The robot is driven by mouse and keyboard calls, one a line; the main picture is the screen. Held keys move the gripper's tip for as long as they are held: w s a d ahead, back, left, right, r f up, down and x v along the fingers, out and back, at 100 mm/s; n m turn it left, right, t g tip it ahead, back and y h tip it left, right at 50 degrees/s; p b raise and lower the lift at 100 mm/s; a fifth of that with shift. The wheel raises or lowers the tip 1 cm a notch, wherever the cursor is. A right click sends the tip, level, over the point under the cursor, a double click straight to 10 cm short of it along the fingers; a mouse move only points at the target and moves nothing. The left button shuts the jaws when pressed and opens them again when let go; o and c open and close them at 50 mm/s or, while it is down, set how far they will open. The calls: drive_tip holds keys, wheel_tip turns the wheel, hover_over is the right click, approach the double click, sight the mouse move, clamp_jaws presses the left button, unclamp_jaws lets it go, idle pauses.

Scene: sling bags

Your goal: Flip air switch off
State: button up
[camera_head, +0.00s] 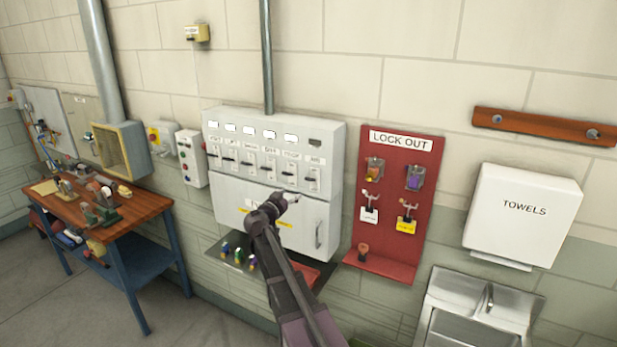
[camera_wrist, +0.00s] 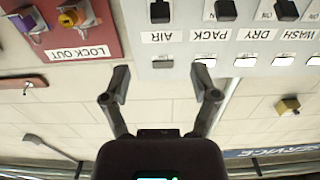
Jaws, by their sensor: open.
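The white switch panel (camera_head: 270,150) hangs on the wall with a row of black-handled switches. The air switch (camera_head: 313,178) is the rightmost one in the head view. In the wrist view, which is upside down, the air switch (camera_wrist: 160,12) shows at the top edge, with its AIR label (camera_wrist: 157,38) below it. My gripper (camera_wrist: 161,84) is open and empty, with its fingers apart on either side of the air switch's column. In the head view my gripper (camera_head: 288,198) is in front of the panel, just below the switch row. No contact with the switch shows.
A red lock out board (camera_head: 425,195) hangs right of the panel, with a towel dispenser (camera_head: 520,215) and metal sink (camera_head: 475,310) beyond. A shelf with small coloured items (camera_head: 240,258) lies below the panel. A workbench (camera_head: 110,225) stands at left.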

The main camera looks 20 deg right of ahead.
sight(308, 180)
drive_tip(key=x, duration=1.3)
drive_tip(key=shift+w+d, duration=0.25)
drive_tip(key=shift+d, duration=0.05)
clamp_jaws()
idle(0.3)
